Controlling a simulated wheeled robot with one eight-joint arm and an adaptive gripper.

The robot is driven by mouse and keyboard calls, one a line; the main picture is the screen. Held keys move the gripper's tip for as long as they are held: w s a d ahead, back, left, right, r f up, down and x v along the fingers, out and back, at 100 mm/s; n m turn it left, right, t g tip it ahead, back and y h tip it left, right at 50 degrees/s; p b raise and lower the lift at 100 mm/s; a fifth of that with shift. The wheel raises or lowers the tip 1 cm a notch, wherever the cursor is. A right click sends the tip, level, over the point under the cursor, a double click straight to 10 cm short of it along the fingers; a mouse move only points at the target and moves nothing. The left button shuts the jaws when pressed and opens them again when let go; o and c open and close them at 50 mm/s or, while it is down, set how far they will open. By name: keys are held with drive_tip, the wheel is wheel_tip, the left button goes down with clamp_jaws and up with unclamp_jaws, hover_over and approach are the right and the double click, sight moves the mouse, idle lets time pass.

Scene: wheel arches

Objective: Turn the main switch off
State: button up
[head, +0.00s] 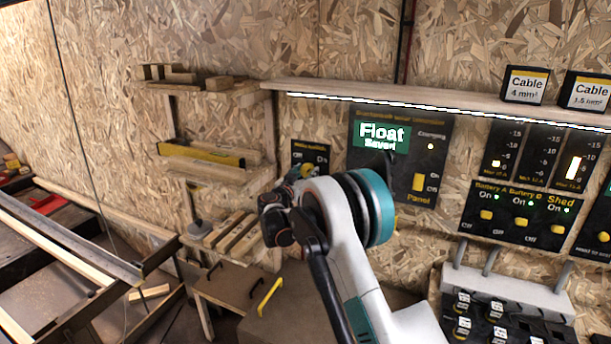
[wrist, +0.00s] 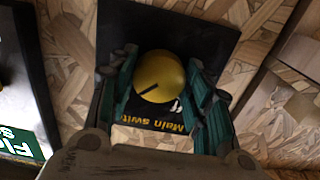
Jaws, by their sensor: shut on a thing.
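The main switch is a round yellow knob (wrist: 160,72) on a black panel (wrist: 205,32) with a "Main swit…" label, tilted and upside down in the wrist view. A dark mark on the knob slants toward the picture's lower left. My gripper (wrist: 162,60) has its green-padded fingers on both sides of the knob and is shut on it. In the head view the switch panel (head: 310,150) shows an "On" label at its right; my gripper (head: 300,173) and wrist hide much of the panel and knob.
Right of the switch is a black solar panel board (head: 440,135) with a green "Float" display (head: 381,135) and a yellow switch. More breaker panels (head: 520,215) stand farther right. A shelf (head: 430,104) runs above. A wooden bench (head: 235,287) lies below.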

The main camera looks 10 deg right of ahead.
drive_tip(key=n, duration=0.4)
drive_tip(key=shift+n, duration=0.4)
drive_tip(key=n, duration=0.4)
drive_tip(key=shift+n, duration=0.3)
drive_tip(key=n, duration=0.4)
drive_tip(key=shift+s+r+n, duration=0.1)
drive_tip(key=shift+n, duration=2.1)
drive_tip(key=o, duration=1.1)
drive_tip(key=shift+c, duration=0.2)
